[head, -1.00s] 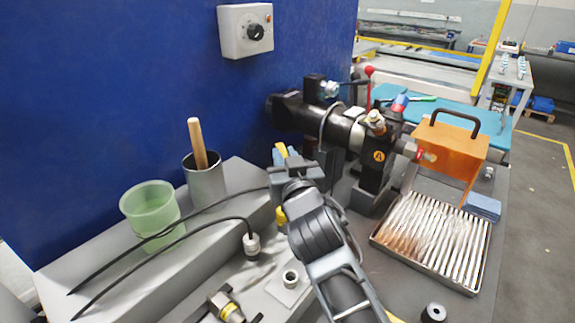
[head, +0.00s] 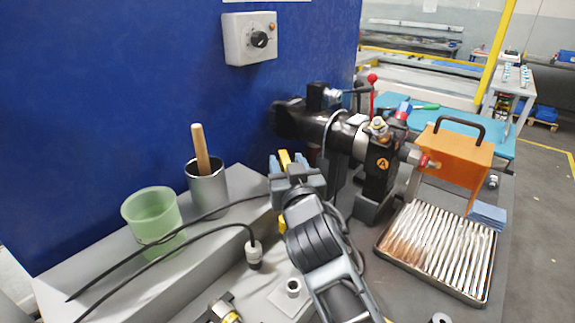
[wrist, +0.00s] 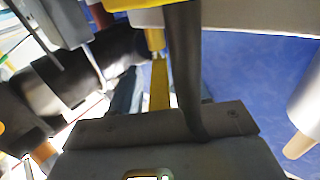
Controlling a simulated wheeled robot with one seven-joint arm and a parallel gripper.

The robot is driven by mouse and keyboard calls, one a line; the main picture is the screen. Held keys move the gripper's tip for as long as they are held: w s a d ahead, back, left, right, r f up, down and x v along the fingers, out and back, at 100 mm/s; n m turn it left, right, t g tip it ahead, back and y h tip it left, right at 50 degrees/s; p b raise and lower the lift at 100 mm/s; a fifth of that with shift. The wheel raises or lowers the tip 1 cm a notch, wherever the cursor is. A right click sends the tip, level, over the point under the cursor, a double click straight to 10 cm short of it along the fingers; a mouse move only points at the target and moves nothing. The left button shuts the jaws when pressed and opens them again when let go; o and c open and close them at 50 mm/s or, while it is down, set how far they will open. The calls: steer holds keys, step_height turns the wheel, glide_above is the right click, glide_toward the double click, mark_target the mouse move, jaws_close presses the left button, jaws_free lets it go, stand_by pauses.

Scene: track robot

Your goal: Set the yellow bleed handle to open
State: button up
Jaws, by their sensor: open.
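The yellow bleed handle (head: 284,158) shows as a narrow upright strip at my gripper's jaws in the head view. In the wrist view the yellow handle (wrist: 159,85) is a long strip seen between the two blue-grey fingers. My gripper (head: 292,166) is open around or just over it; I cannot tell whether a finger touches it. In the wrist view my gripper (wrist: 163,95) is partly covered by a dark bar running down the picture. My wrist hides the handle's base in the head view.
A black cylinder assembly (head: 340,135) with a red-knobbed lever (head: 372,90) stands close on the right. An orange box (head: 455,155) and a tray of rods (head: 400,210) lie farther right. A green cup (head: 152,215) and a metal cup (head: 207,188) stand left. Black cables cross the bench.

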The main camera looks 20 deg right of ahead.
steer(key=shift+s, duration=0.1)
steer(key=s+b, duration=0.1)
steer(key=s, duration=0.6)
steer(key=shift+s+a+b, duration=0.3)
steer(key=shift+a+b, duration=0.05)
steer(key=shift+a, duration=0.05)
steer(key=shift+c, duration=0.2)
